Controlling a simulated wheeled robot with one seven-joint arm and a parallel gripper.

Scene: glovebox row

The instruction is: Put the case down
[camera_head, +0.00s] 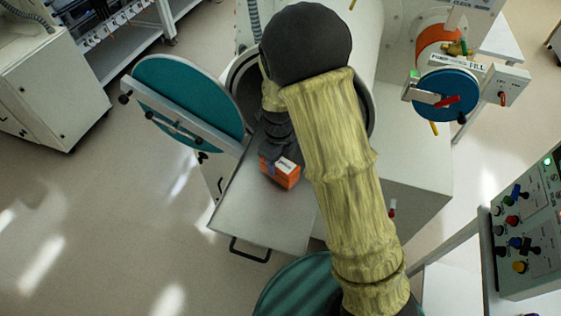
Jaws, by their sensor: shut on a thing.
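The case (287,178) is a small orange box with a white label on top. It is at the end of my gripper (271,160), over the pale tray (262,214) in front of the round glovebox port. My dark gripper is shut on the case; its fingertips are mostly hidden from this view. I cannot tell whether the case's underside touches the tray. My arm, in a yellowish sleeve, reaches across the middle of the view and hides part of the port and the tray's right side.
A round teal door (187,98) with a metal bar stands open left of the port. A smaller blue round hatch (449,92) is at the upper right. A control panel (528,225) with coloured knobs is at the right edge. The tray's front part is bare, with a black handle (250,251).

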